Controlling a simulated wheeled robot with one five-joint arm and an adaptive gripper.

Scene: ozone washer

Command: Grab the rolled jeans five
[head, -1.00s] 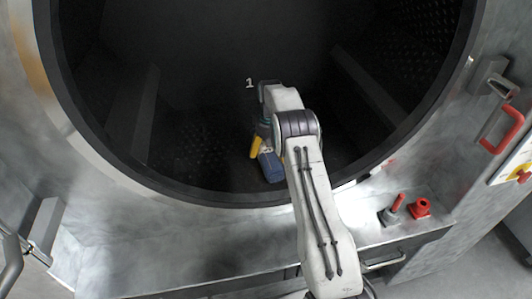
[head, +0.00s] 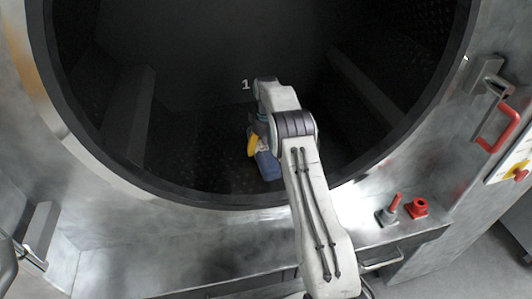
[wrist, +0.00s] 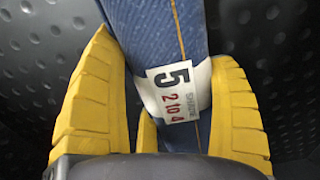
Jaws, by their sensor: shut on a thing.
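The rolled jeans five (wrist: 158,32) are a blue denim roll with a white band and a tag (wrist: 177,92) reading 5. In the wrist view they lie lengthwise between the yellow fingers of my gripper (wrist: 170,110), which is shut on them. In the head view the jeans (head: 267,166) show as a blue end low inside the drum, beside a yellow finger of my gripper (head: 253,146). My arm hides part of the gripper and the roll there.
The dark drum (head: 190,160) has dimpled walls and raised ribs (head: 128,115). Its round metal rim (head: 85,150) surrounds my arm. A red handle (head: 497,132) and red knobs (head: 418,207) are at the right. The drum floor left of my gripper looks clear.

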